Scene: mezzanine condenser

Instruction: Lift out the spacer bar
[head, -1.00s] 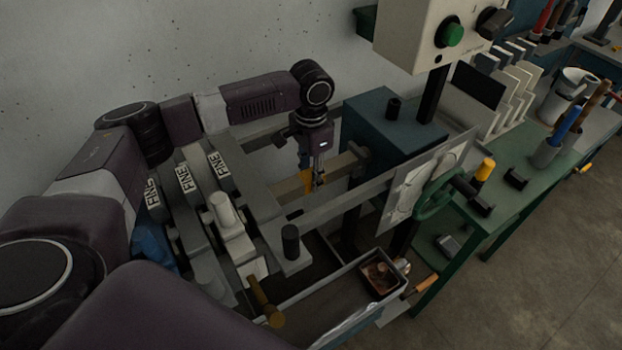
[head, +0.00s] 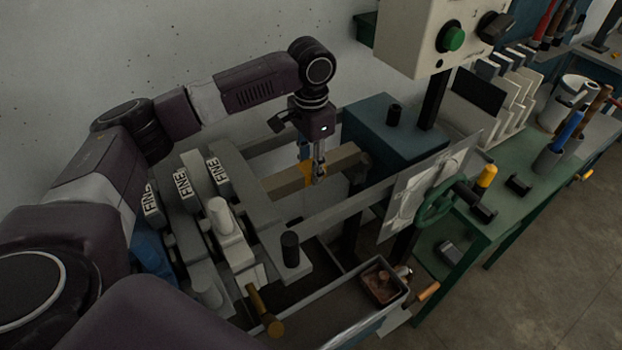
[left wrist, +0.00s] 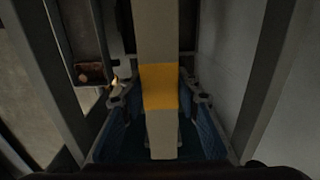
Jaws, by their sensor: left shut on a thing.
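The spacer bar (head: 286,184) is a long beige bar with a yellow band at its middle. My left gripper (head: 313,174) points down and is shut on the bar at this band. The bar is held roughly level, slightly above the two grey rails. In the left wrist view the bar (left wrist: 158,40) runs up and down the picture, with the yellow band (left wrist: 159,86) between the blue-padded fingers of my left gripper (left wrist: 160,115). My right gripper is not in view.
A teal block (head: 388,122) stands close to the bar's right end. Grey plates marked FINE (head: 184,186) lie at the left. The front rail (head: 345,200) runs below the bar. A green handwheel (head: 437,198) and a metal tray (head: 345,308) are nearer the front.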

